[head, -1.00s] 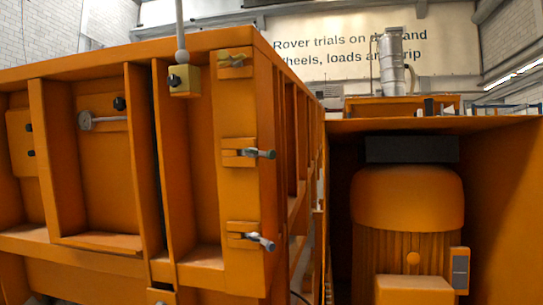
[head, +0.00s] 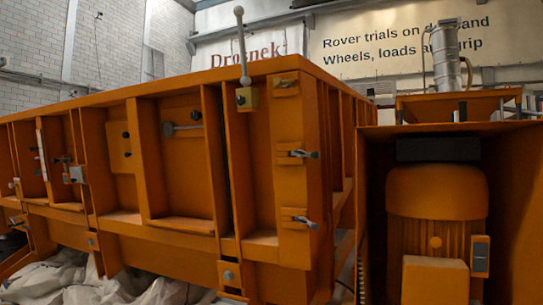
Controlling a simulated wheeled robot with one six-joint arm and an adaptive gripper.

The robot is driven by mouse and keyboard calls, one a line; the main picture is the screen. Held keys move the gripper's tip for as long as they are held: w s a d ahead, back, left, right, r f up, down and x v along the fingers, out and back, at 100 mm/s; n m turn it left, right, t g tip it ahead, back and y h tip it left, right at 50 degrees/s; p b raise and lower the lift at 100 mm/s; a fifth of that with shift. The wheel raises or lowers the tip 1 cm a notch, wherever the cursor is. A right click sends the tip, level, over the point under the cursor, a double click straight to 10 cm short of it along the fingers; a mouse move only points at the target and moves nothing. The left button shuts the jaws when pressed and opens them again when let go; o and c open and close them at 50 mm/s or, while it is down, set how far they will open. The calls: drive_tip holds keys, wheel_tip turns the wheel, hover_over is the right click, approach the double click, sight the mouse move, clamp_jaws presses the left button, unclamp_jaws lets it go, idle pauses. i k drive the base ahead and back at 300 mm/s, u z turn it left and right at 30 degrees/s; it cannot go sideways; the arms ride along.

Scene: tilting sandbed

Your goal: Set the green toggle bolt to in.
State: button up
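No toggle bolt shows a clear green colour at this size. On the near corner of the orange sandbed (head: 283,185) two lever-like bolts with dark grey tips stick out to the right, an upper bolt (head: 300,154) and a lower bolt (head: 302,221). My gripper is not in view.
A grey handle (head: 182,127) sits on a side panel. An orange motor housing (head: 436,215) stands at right. Pale sacks (head: 110,285) lie at lower left.

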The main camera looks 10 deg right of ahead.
sight(314, 155)
drive_tip(key=u, duration=0.75)
drive_tip(key=i, duration=0.6)
drive_tip(key=z, duration=1.3)
